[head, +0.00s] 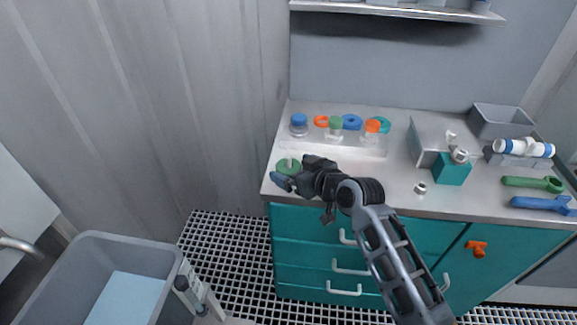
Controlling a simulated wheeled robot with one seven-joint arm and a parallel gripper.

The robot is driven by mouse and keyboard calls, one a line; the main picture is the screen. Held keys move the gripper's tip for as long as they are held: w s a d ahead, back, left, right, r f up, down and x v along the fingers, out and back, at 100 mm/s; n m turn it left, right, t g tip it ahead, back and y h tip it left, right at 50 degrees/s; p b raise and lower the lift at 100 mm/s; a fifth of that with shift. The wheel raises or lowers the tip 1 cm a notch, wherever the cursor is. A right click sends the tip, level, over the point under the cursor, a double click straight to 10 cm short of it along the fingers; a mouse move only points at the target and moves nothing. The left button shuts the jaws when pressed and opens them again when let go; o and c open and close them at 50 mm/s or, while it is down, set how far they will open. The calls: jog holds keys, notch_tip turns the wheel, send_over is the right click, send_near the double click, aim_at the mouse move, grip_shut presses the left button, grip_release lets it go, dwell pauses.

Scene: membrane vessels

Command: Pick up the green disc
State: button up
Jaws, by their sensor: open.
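The green disc (289,165) lies on the left front part of the grey worktop, close to its left edge. My gripper (283,181) is just in front of the disc, low over the counter's front left corner. Its fingers are open, and I see nothing held between them. A finger partly covers the near edge of the disc. I cannot tell whether the fingers touch it.
Behind the disc stand a blue-capped vessel (299,124), a green-topped one (335,127) and an orange-topped one (372,128), with coloured rings. A teal block (452,168), green wrench (532,184) and blue wrench (542,204) lie right. A grey bin (90,240) stands lower left.

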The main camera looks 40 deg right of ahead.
jog(key=shift+c, duration=0.4)
jog(key=c, duration=1.1)
